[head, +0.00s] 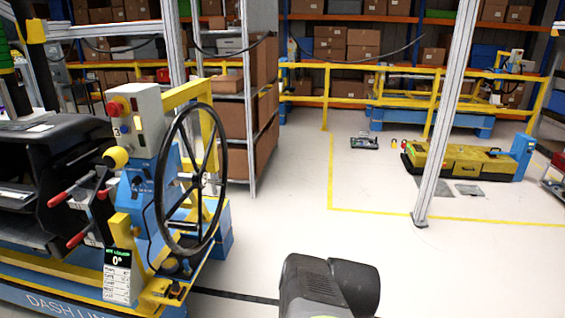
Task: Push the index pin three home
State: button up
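A dashboard fixture stands at the left with a large black handwheel (191,180) on its blue and yellow frame. Two red-handled levers (75,237) lie to the lower left of the knob. Part of my arm shows at the bottom centre, well right of the fixture; my gripper is not visible.
The black dashboard module (35,180) fills the left edge. A small display (118,258) reading 0° hangs low on the fixture. A metal post (447,110) stands right of centre. Open white floor (270,200) lies between fixture and post.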

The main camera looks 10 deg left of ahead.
aim_at(101, 194)
jog(key=u, duration=1.6)
jog(key=i+u, duration=0.1)
jog(key=i, duration=0.8)
